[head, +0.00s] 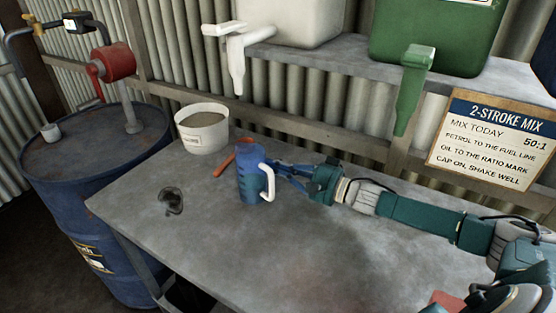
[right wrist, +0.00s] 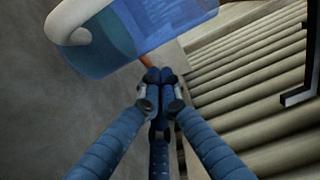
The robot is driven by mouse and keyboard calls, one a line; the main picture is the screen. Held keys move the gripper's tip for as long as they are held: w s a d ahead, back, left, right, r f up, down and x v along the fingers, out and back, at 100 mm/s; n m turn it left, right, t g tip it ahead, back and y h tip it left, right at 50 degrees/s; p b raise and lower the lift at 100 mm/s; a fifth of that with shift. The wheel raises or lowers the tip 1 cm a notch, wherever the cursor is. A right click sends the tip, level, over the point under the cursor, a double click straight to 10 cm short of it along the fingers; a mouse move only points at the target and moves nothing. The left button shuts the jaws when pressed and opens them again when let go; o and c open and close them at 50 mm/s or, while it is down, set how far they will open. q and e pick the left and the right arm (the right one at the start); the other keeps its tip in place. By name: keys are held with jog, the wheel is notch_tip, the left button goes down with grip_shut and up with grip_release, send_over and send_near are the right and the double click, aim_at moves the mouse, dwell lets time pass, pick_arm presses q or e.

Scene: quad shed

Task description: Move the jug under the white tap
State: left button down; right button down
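The blue jug (head: 250,176) stands upright on the grey bench (head: 215,245), its white handle (head: 268,182) facing right. The white tap (head: 236,66) hangs from a white container (head: 300,18) on the shelf above. In the head view the jug is below and slightly right of the spout. My right gripper (head: 281,174) is just right of the jug, by the handle. In the right wrist view, its fingertips (right wrist: 158,78) are together with nothing visible between them; the jug (right wrist: 150,32) is beyond them, partly cut off. My left gripper is not in view.
A green container (head: 435,30) with a green tap (head: 410,90) is right on the shelf (head: 335,60). A blue drum (head: 95,185) stands left. The bench front is largely clear.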

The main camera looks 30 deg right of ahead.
aim_at(270, 180)
jog(key=shift+s+a, duration=0.45)
jog(key=shift+s, duration=0.05)
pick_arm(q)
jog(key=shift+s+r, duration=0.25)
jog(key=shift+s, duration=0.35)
